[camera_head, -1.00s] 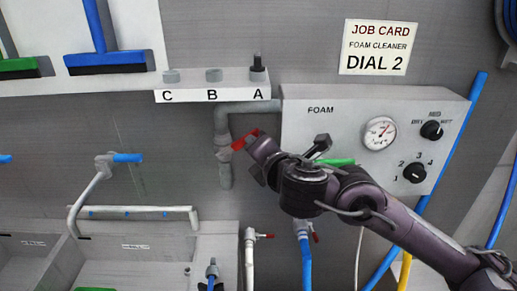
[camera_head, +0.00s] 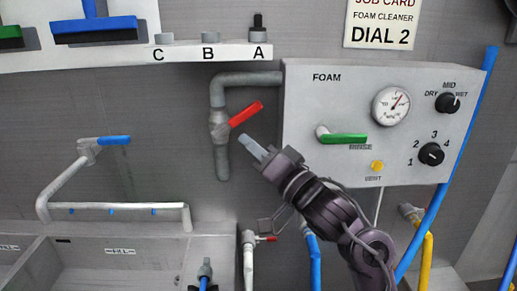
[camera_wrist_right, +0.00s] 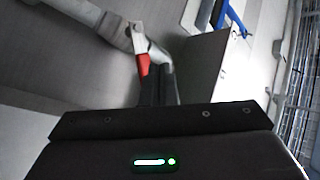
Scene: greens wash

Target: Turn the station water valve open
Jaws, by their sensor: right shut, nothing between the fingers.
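The water valve has a red lever (camera_head: 245,114) on a grey vertical pipe (camera_head: 218,92) left of the foam box. The lever slants up to the right from the valve body. My right gripper (camera_head: 250,146) is shut and empty just below and right of the lever, with a small gap in the head view. The red lever (camera_wrist_right: 143,64) also shows in the right wrist view, just beyond the dark fingers (camera_wrist_right: 157,88). My left gripper is not in view.
The foam box (camera_head: 300,165) at right carries a green lever (camera_head: 343,138), a gauge (camera_head: 391,105) and dials. Below are a smaller red-handled tap (camera_head: 263,239) and a blue hose (camera_head: 315,262).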

